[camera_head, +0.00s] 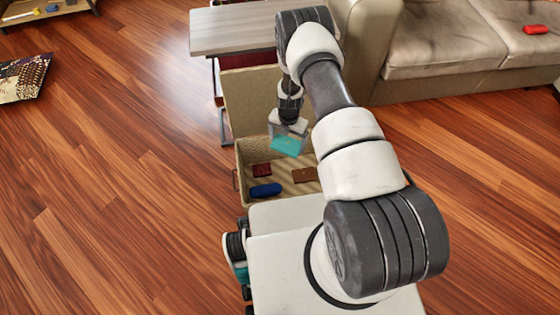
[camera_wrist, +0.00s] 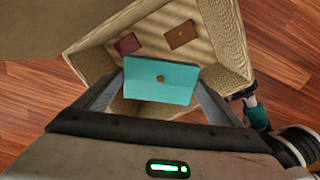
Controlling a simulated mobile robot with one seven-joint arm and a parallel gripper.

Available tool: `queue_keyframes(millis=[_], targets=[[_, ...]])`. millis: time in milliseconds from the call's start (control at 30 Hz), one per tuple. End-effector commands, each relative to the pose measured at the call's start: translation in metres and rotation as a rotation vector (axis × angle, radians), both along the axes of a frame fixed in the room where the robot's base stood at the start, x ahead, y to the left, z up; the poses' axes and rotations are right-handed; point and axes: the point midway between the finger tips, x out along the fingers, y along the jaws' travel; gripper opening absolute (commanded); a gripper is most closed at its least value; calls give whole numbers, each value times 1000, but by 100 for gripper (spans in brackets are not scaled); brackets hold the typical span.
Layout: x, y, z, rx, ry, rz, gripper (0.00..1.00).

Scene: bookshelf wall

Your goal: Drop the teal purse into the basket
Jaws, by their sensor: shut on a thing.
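The teal purse (camera_head: 286,146) is a flat teal rectangle with a small gold clasp. It is held above the open basket and also shows in the wrist view (camera_wrist: 160,82) between the fingers. My gripper (camera_head: 289,130) is shut on the purse, pointing down over the basket. In the wrist view my gripper (camera_wrist: 160,95) has a finger at each side of the purse. The basket (camera_head: 243,172) is a beige woven box, and its rim (camera_wrist: 237,45) surrounds the purse in the wrist view. The purse hides part of the basket floor there.
Inside the basket lie a dark red item (camera_head: 261,170), a brown item (camera_head: 304,175) and a blue item (camera_head: 265,190). A grey-topped table (camera_head: 230,35) stands behind the basket. A beige sofa (camera_head: 440,50) is at the right. The wood floor on the left is mostly clear.

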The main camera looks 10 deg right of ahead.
Motion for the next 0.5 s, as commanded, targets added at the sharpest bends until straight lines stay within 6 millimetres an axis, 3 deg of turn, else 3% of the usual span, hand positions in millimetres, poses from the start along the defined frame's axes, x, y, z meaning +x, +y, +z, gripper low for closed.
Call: queue_keyframes(millis=[300, 500], targets=[[-1, 0, -39, 0, 1, -1, 65], [0, 0, -53, -1, 1, -2, 65]])
